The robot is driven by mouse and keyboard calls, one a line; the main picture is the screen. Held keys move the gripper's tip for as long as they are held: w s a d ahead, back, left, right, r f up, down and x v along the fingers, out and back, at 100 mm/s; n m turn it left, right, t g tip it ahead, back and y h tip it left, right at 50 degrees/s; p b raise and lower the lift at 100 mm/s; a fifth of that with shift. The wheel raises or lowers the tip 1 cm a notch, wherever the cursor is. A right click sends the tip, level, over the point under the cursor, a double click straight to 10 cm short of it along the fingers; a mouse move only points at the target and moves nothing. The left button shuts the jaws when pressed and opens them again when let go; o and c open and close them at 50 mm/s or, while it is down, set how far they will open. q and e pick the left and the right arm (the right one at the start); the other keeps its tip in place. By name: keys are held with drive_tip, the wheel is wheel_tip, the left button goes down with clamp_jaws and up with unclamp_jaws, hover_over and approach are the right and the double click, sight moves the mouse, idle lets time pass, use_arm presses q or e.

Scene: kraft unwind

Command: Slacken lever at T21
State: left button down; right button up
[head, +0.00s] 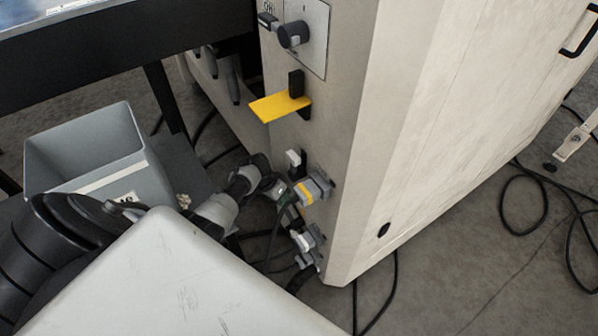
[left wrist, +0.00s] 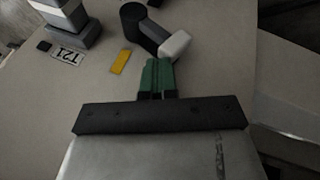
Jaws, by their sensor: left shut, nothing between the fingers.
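In the left wrist view, a lever (left wrist: 172,46) with a pale grey handle on a round dark pivot stands on the beige panel. A T21 label (left wrist: 68,57) reads upside down left of it, with a yellow mark (left wrist: 120,62) between them. My left gripper (left wrist: 157,66) has green fingers, shut and empty, with their tips close to the handle; I cannot tell if they touch. In the head view my left gripper (head: 281,192) is low by the cabinet's narrow face, among the connectors; the T21 label cannot be read there. My right gripper is not in view.
A grey plug with a yellow stripe (head: 312,190) and a lower plug (head: 308,239) stick out of the cabinet (head: 430,110). A grey bin (head: 85,150) stands left. Cables lie on the floor.

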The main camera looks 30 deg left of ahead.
use_arm(q)
drive_tip(key=shift+w+a+f, duration=0.1)
drive_tip(key=shift+a, duration=0.1)
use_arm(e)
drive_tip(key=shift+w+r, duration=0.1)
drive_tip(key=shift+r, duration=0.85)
use_arm(q)
drive_tip(key=p+v, duration=0.6)
drive_tip(key=v, duration=0.1)
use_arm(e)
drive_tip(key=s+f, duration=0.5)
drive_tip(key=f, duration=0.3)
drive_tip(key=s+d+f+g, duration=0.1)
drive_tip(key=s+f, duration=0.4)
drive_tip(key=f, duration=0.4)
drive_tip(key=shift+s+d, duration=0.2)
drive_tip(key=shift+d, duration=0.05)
use_arm(q)
drive_tip(key=shift+a, duration=0.1)
